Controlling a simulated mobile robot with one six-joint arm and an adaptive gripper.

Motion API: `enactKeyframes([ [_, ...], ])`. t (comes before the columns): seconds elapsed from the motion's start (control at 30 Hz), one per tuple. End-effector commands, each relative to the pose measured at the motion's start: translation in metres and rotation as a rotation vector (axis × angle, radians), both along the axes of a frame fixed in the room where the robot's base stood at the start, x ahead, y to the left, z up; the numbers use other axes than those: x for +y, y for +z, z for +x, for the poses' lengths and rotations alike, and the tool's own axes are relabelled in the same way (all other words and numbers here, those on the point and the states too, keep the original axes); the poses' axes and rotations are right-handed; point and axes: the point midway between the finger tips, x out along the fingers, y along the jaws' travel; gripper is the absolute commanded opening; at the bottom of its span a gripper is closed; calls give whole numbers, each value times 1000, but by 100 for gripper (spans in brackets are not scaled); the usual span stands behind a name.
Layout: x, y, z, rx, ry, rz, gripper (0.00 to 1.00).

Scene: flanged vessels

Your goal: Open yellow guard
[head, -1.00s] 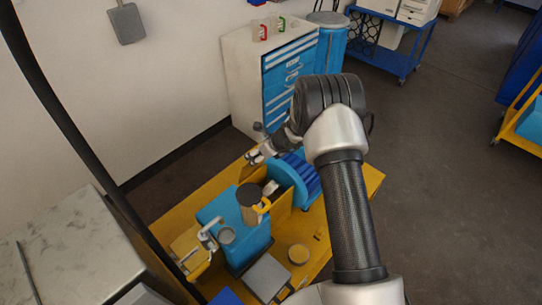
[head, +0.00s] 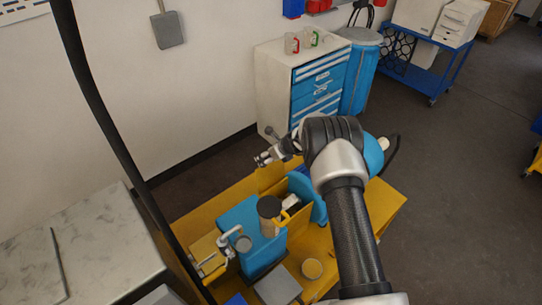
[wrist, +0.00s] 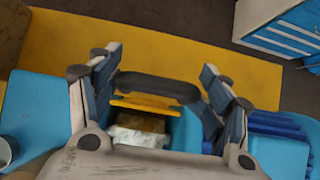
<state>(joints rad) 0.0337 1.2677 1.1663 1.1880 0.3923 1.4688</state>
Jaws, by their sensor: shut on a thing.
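The yellow guard (head: 270,178) is a flat panel standing raised at the back of the yellow housing between two blue machine parts in the head view. In the wrist view its yellow edge (wrist: 145,103) shows below a dark bar (wrist: 155,87), which looks like its handle. My gripper (head: 265,158) is at the guard's upper edge. In the wrist view its fingers (wrist: 158,84) stand wide apart with the dark bar between them. The exact finger contact is hard to see. A pale block (head: 291,201) shows inside the open housing.
The blue motor housing (head: 240,222) and a dark-topped cylinder (head: 269,213) stand on the yellow bench (head: 392,205) to the left of the guard. A drawer cabinet (head: 275,85) stands behind. A marble-topped counter (head: 100,240) is at the left.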

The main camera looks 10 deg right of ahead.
Motion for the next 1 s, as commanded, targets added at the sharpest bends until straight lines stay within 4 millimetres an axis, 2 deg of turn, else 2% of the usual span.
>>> enactKeyframes([
  [0.03, 3, 12, 7, -22, 9, -1, 28],
  [0.17, 3, 12, 7, -22, 9, -1, 28],
  [0.2, 3, 12, 7, -22, 9, -1, 72],
  [0.5, 2, 8, 5, -16, 5, 0, 92],
  [0.87, 0, 6, 3, -11, 1, 0, 92],
  [1.0, -4, 15, -1, -11, -2, 1, 92],
])
